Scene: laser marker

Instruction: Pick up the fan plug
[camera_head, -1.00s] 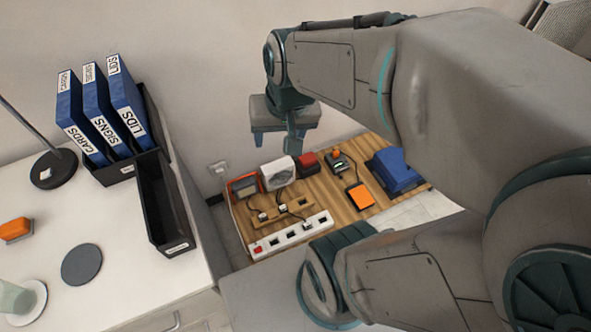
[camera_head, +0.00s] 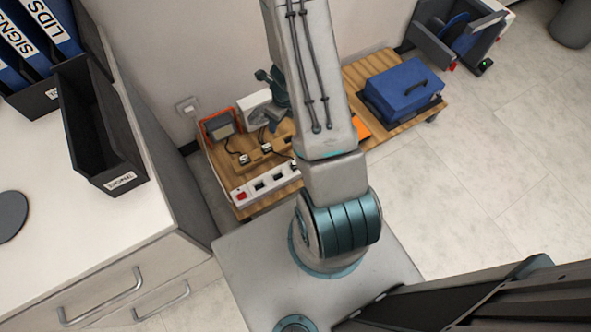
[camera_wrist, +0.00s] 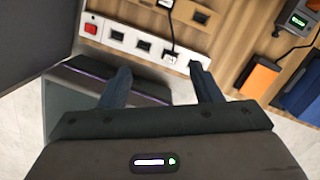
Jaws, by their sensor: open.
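The white fan (camera_head: 254,110) stands at the back of the wooden board. In the head view my arm hides part of the strip and board.
An orange-framed device (camera_head: 219,125) stands left of the fan. An orange block (camera_wrist: 258,77) and a blue case (camera_head: 402,92) lie to the right. A white cabinet (camera_head: 165,215) with a black tray (camera_head: 98,125) borders the left.

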